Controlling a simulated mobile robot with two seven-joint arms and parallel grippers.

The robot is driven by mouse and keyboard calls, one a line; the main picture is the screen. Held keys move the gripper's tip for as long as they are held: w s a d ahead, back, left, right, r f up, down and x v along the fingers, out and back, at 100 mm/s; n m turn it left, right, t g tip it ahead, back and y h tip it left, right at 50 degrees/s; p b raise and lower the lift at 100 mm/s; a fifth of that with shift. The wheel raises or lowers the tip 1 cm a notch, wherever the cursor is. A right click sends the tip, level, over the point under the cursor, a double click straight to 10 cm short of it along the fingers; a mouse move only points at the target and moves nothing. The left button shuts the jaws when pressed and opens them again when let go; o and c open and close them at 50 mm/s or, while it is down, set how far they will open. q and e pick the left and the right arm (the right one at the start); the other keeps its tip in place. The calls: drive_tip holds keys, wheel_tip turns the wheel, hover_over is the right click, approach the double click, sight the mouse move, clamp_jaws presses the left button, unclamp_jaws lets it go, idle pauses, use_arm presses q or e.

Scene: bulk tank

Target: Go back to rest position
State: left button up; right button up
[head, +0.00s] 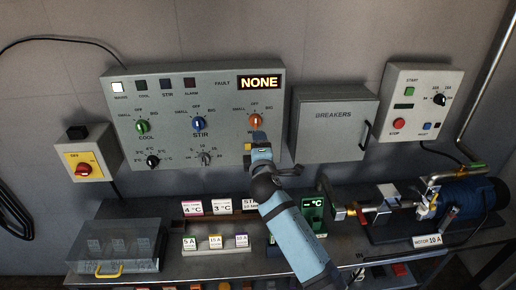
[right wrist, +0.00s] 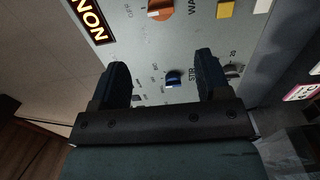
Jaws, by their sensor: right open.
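My right arm reaches up from the bottom middle of the head view, with its gripper (head: 261,146) in front of the grey control panel (head: 180,82), just below the orange knob (head: 256,121). In the right wrist view the two dark fingers of the gripper (right wrist: 161,70) are spread apart with nothing held. The blue stir knob (right wrist: 173,79) shows in the gap between them, apart from both fingers. The orange knob (right wrist: 160,8) is at the top of that view. My left gripper is not in view.
A breakers box (head: 335,118) and a start/stop box (head: 424,102) are on the wall at right. A red switch (head: 82,170) is at left. Below, the bench carries a clear case (head: 117,246), labelled blocks (head: 215,242), a green-faced device (head: 313,212) and a motor (head: 470,196).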

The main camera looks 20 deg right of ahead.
drive_tip(key=shift+w+d+f, duration=0.1)
drive_tip(key=shift+w, duration=0.05)
drive_tip(key=s+a+f+m+g+y, duration=0.1)
drive_tip(key=s+f+m+g+y, duration=0.25)
drive_tip(key=s+f, duration=1.1)
drive_tip(key=s+a+f+m+g+y, duration=0.1)
drive_tip(key=s+f+m, duration=0.3)
drive_tip(key=s, duration=0.7)
drive_tip(key=s+a+f+m+g+y, duration=0.2)
drive_tip(key=s+f+m+y, duration=0.1)
drive_tip(key=s+f, duration=0.6)
drive_tip(key=s+m, duration=0.1)
drive_tip(key=s, duration=0.1)
drive_tip(key=shift+s+f, duration=0.3)
drive_tip(key=shift+s, duration=0.05)
drive_tip(key=shift+m, duration=0.25)
